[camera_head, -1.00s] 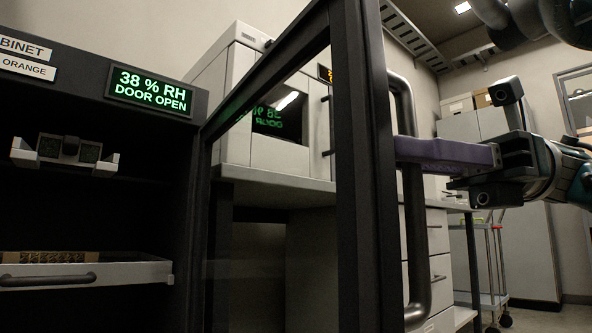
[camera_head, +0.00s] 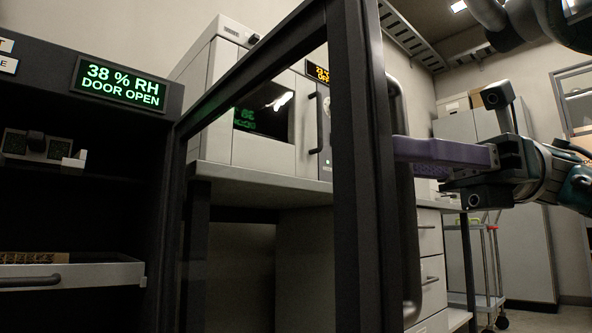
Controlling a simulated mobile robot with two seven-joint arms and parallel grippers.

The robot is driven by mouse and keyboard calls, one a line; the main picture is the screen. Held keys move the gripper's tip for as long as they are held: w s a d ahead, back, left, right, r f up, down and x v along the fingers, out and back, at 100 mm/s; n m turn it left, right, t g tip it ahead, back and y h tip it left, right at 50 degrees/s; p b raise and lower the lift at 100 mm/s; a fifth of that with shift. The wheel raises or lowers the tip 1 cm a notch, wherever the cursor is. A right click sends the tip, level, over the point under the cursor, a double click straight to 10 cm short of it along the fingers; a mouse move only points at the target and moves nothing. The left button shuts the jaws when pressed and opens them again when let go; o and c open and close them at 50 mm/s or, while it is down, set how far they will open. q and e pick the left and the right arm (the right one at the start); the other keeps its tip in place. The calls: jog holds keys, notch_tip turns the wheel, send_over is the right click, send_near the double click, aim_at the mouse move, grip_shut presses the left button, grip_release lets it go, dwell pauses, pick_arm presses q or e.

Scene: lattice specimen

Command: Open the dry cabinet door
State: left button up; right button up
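The dry cabinet (camera_head: 120,140) stands at the left with its dark interior exposed. Its green display (camera_head: 120,85) reads 38 % RH, DOOR OPEN. The black-framed glass door (camera_head: 352,200) stands swung out from the cabinet toward me. Its dark bar handle (camera_head: 409,260) shows just right of the door's free edge. My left gripper is not in view.
Inside the cabinet are a drawer-like shelf (camera_head: 75,273) and a small holder (camera_head: 38,147). A white oven-like device (camera_head: 225,100) stands on a bench (camera_head: 260,184) behind the glass. A trolley (camera_head: 487,300) and tall grey cabinet (camera_head: 525,240) are at the back right.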

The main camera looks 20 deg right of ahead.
jog(key=shift+o, duration=0.8)
jog(key=d+p, duration=0.4)
jog(key=d, duration=0.6)
jog(key=shift+s, duration=0.3)
